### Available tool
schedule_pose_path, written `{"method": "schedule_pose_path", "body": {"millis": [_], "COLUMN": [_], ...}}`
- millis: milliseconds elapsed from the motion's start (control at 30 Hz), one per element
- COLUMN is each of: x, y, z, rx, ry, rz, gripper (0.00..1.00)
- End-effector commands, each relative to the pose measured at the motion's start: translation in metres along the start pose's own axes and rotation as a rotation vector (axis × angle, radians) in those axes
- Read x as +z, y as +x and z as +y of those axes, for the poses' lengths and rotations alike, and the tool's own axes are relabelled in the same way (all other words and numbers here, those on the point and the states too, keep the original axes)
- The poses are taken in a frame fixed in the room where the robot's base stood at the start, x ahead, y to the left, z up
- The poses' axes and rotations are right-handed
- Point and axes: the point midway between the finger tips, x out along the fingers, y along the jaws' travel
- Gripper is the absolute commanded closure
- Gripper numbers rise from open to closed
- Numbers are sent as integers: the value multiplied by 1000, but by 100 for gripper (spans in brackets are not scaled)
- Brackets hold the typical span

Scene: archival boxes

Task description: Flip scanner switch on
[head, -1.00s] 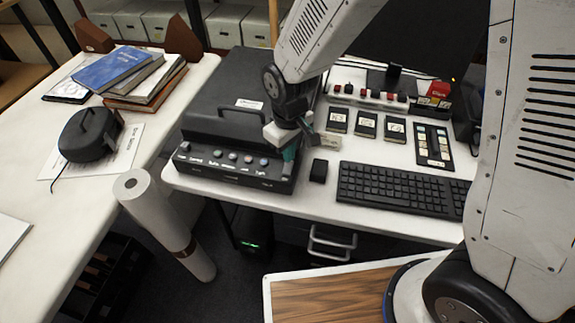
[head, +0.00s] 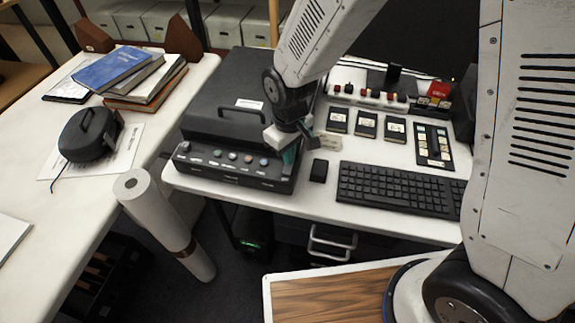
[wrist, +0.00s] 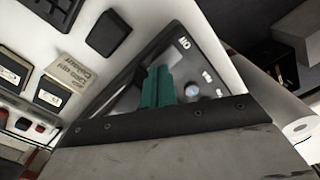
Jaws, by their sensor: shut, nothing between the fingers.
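The scanner (head: 222,110) is a dark grey box with a handled lid at the left of the white desk. Its sloped front panel (head: 205,162) carries a row of round buttons and small labels. My gripper (head: 289,157) is at the right end of this panel, its green fingers pointing down. In the wrist view the green fingers (wrist: 157,87) are together and empty, over the panel, with a pale blue button (wrist: 193,91) and white lettering beside them. The switch itself is hidden behind the fingers or cannot be made out. I cannot tell whether the fingertips touch the panel.
A black mouse (head: 319,170) and keyboard (head: 398,188) lie right of the scanner. Small dark boxes (head: 367,124) and a button strip (head: 434,146) are behind.

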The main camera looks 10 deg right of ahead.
Motion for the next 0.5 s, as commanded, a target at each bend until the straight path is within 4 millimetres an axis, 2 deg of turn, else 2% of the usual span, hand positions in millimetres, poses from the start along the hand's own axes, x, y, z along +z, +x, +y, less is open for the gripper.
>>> {"method": "schedule_pose_path", "body": {"millis": [500], "x": [0], "y": [8], "z": [0], "rx": [0], "ry": [0], "rz": [1], "gripper": [100]}}
